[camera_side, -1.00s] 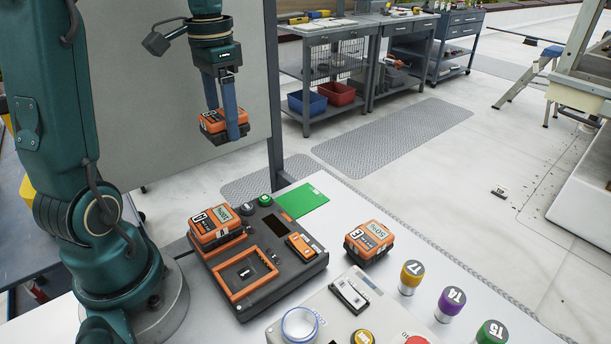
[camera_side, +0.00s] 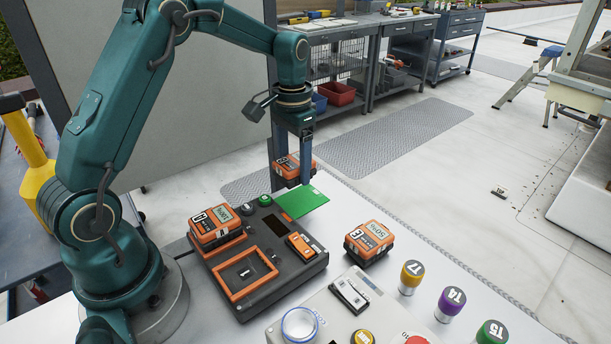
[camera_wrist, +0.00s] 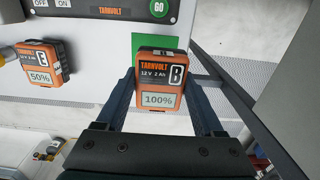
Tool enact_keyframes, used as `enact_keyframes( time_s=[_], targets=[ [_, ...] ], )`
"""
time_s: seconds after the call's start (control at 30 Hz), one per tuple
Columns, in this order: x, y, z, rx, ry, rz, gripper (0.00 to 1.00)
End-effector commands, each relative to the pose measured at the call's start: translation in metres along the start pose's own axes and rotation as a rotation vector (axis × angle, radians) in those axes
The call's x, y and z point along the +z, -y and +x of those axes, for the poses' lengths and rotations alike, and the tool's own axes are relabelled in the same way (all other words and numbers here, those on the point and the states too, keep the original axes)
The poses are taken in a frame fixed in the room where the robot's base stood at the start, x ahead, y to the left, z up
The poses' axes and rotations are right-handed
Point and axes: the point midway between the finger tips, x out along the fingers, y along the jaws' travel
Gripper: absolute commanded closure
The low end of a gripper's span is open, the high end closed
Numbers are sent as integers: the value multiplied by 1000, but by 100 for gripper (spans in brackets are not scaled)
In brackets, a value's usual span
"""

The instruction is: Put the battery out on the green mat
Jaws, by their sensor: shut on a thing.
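My gripper (camera_side: 292,172) is shut on an orange and black battery (camera_side: 289,164). In the wrist view this battery (camera_wrist: 158,80) reads "B", "12 V 2 Ah" and "100%", and sits between the two fingers. The green mat (camera_side: 303,202) lies flat on the white table behind the charger (camera_side: 275,287). In the side view the held battery is in the air just behind and above the mat's far edge. In the wrist view the battery covers part of the mat (camera_wrist: 177,43). Nothing lies on the visible part of the mat.
Another battery (camera_side: 213,226) sits in the charger's left bay; the front bay (camera_side: 246,273) is empty. A battery marked E (camera_side: 369,240), reading 50%, stands right of the charger. Coloured cylinders such as the yellow one (camera_side: 411,277) stand further right. A grey post rises behind the mat.

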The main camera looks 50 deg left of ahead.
Motion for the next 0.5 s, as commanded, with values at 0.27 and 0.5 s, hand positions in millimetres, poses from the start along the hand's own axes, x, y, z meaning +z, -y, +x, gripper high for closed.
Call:
enact_keyframes(
  time_s=[0.27, 0.5],
  targets=[
    [-9, -12, 18, 1, 2, -2, 100],
    [-9, -11, 47, 0, -1, -2, 100]
  ],
)
